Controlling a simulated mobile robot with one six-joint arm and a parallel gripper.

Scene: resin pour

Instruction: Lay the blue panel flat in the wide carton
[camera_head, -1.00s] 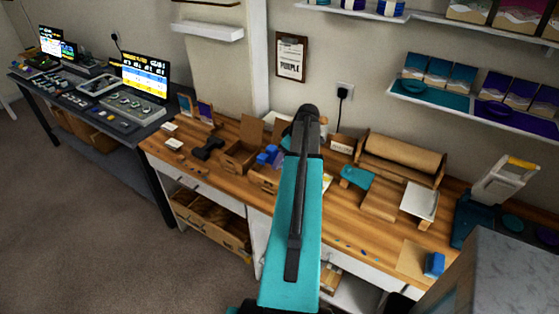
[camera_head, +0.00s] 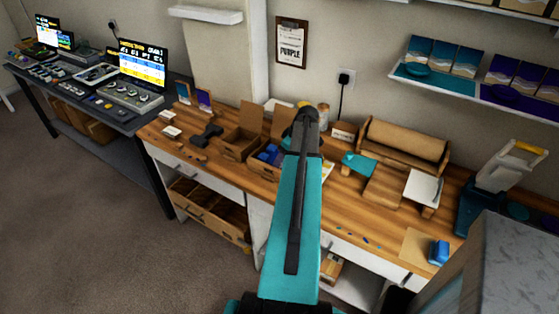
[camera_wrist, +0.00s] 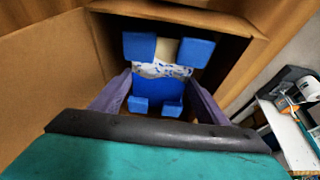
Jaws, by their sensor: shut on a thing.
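The blue panel (camera_wrist: 165,88) has blue blocks on its corners and a white patterned band across it. In the wrist view it lies between the two grey-purple fingers of my gripper (camera_wrist: 158,103), which is shut on it. Brown carton walls (camera_wrist: 45,65) surround it on the left and far sides. In the head view its blue blocks (camera_head: 268,154) show low in the opening of the right-hand open carton (camera_head: 261,169), left of my arm. I cannot tell whether the panel touches the carton floor. My arm hides part of this carton.
Another open carton (camera_head: 238,150) stands just left of it. A dark tool (camera_head: 207,136) lies farther left.

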